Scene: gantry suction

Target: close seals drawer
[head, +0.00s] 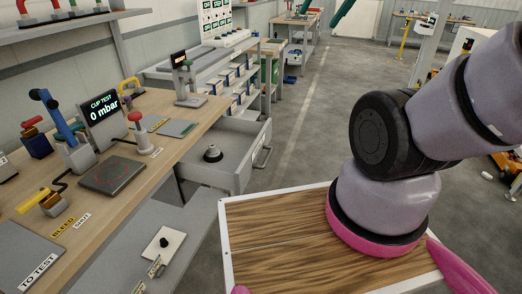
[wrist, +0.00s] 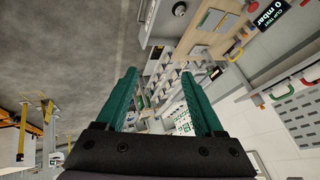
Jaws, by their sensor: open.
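The grey drawer (head: 245,168) under the workbench stands open in the head view. Its bow handle (head: 263,157) is on the outer face of the front panel. A dark round seal or cup (head: 212,154) on a pale base lies inside. My gripper (wrist: 159,76) shows in the wrist view with its two green fingers apart and nothing between them. The drawer also appears at the top of the wrist view, with the dark round part (wrist: 179,9) in it. My gripper is away from the drawer and not touching it.
The workbench (head: 150,106) carries a "CUP TEST 0 mbar" display (head: 102,107), a dark plate (head: 112,175) and several stands. Bins on shelves (head: 238,85) stand beyond the drawer. Grey floor (head: 320,110) is open to its right.

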